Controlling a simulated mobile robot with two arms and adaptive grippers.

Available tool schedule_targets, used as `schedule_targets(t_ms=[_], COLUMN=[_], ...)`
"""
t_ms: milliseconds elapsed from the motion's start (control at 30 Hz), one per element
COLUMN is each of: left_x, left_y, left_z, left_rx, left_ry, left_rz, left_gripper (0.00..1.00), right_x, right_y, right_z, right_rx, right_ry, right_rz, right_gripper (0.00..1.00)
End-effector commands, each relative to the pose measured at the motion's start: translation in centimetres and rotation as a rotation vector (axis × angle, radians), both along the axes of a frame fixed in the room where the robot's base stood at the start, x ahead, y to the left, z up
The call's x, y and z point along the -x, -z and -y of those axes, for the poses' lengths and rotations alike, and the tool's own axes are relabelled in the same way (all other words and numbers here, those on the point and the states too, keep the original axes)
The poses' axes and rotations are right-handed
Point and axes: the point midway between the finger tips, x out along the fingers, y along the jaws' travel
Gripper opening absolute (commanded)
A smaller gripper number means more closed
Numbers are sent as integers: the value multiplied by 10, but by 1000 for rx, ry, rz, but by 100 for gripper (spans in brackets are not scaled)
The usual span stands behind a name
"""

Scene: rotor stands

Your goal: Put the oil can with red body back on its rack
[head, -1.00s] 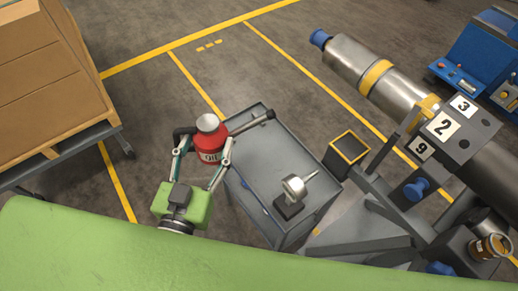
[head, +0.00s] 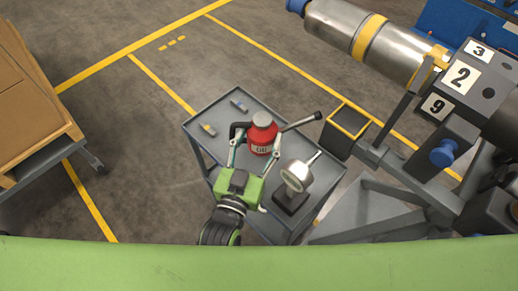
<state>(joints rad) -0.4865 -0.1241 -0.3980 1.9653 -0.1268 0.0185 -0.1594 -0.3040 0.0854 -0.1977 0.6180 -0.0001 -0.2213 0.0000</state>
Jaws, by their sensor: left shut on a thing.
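The oil can with red body (head: 262,141) has a grey cap, a dark handle at its left and a long dark spout pointing right. My left gripper (head: 254,147), with a green body, is shut on it, one finger on each side. The can is over the top of the grey cart (head: 222,113); whether it touches the top cannot be told. A pale metal can (head: 297,175) with a thin spout stands on a dark block (head: 291,199) on the cart, to the right of my gripper. I cannot tell which thing is the rack. My right gripper is not in view.
Two small items lie at the cart's far left, one yellowish (head: 208,129) and one blue-grey (head: 239,105). A dark yellow-rimmed box (head: 348,121) stands right of the cart, beside the rotor stand (head: 375,205). A loaded pallet cart (head: 78,160) is at left. Floor between is clear.

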Motion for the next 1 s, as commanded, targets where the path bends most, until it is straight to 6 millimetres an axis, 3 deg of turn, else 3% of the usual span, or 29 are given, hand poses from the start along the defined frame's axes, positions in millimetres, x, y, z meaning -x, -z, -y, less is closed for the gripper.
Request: schedule_targets(t_ms=[333,733,767,800,833,1000], left_x=[-1,0,0,0,0,0], left_y=[39,45,47,46,46,46], left_z=[-1,-1,-1,-1,-1,-1], left_rx=[2,3,1,2,1,1], left_ry=[-2,-2,-2,-2,-2,-2], left_rz=[4,4,1,2,1,1], left_gripper=[11,11,56,67,71,71], right_x=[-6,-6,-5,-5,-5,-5], right_y=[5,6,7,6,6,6], right_z=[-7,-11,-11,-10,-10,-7], right_rx=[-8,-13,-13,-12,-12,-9], right_ry=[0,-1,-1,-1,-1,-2], right_rz=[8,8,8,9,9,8], right_gripper=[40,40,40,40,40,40])
